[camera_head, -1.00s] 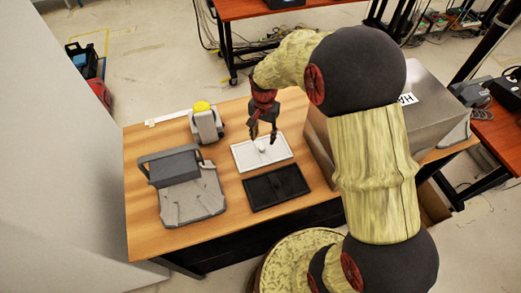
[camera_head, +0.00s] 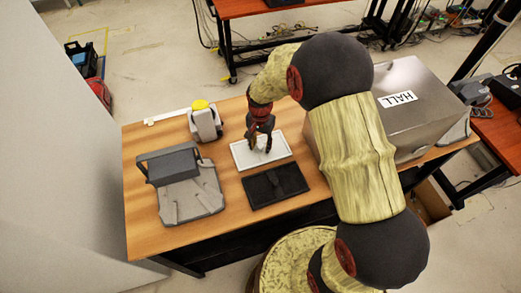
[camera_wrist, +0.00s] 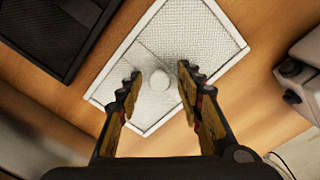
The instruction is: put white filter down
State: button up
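The white filter (camera_head: 278,154) is a flat, light rectangular panel lying on the wooden table. In the wrist view the white filter (camera_wrist: 195,32) shows a mesh face with a round white knob (camera_wrist: 159,80) near its middle. My gripper (camera_head: 260,149) is over the filter, pointing down. In the wrist view my gripper (camera_wrist: 160,76) is open, with one finger on each side of the knob and gaps between them. The height of the fingertips above the filter is hard to tell.
A black filter (camera_head: 262,192) lies beside the white one, towards my base. A grey device (camera_head: 190,193) with a raised cover stands at left. A yellow-topped device (camera_head: 205,125) stands behind. A metal box marked HALL (camera_head: 425,115) is at right.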

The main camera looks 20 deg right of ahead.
grip_shut()
dwell(0.6)
